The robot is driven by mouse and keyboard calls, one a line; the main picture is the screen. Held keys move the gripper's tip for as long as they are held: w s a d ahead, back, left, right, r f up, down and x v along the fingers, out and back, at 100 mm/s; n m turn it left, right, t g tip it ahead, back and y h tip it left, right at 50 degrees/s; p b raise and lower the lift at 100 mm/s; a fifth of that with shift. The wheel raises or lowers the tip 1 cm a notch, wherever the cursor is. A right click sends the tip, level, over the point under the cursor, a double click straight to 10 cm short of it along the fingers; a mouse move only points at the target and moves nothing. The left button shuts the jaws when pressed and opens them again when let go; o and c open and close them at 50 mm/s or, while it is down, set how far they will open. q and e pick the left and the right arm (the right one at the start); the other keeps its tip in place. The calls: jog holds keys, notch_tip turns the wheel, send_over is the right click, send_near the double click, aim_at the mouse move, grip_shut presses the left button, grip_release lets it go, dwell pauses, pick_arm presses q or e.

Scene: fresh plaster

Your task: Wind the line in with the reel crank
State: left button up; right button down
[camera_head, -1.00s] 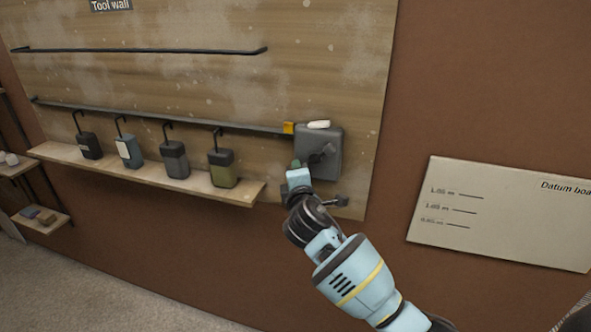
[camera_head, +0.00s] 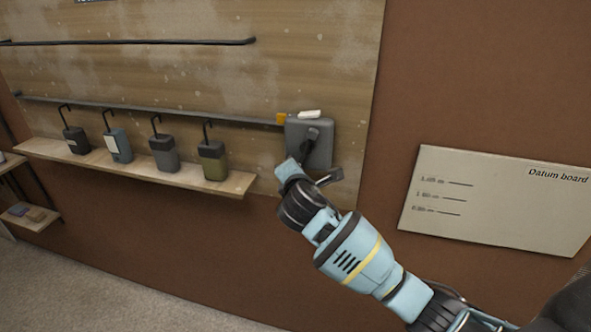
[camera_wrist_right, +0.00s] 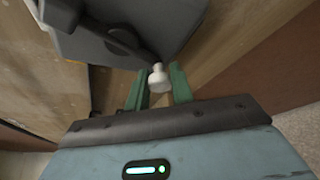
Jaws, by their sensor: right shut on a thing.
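The reel is a dark grey box (camera_head: 322,150) on the lower right of the tool wall. Its dark crank arm (camera_head: 309,139) points down and slightly left. In the right wrist view the crank arm (camera_wrist_right: 118,38) ends in a pale knob (camera_wrist_right: 158,77). My right gripper (camera_wrist_right: 156,86) is shut on this knob, with a green finger on each side. In the head view my right gripper's pale blue body shows just below the reel, and its fingertips are hidden. I cannot make out the line itself. My left gripper is not in view.
A wooden shelf (camera_head: 120,166) left of the reel carries several hooked containers. A dark rail (camera_head: 150,107) runs above them to a yellow block (camera_head: 281,118) beside the reel. A white piece (camera_head: 309,114) tops the reel. A datum board (camera_head: 495,205) hangs to the right.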

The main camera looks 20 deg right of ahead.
jog(key=shift+f, duration=0.1)
jog(key=c, duration=1.2)
grip_release()
jog(key=v, duration=0.8)
jog(key=shift+w, duration=0.1)
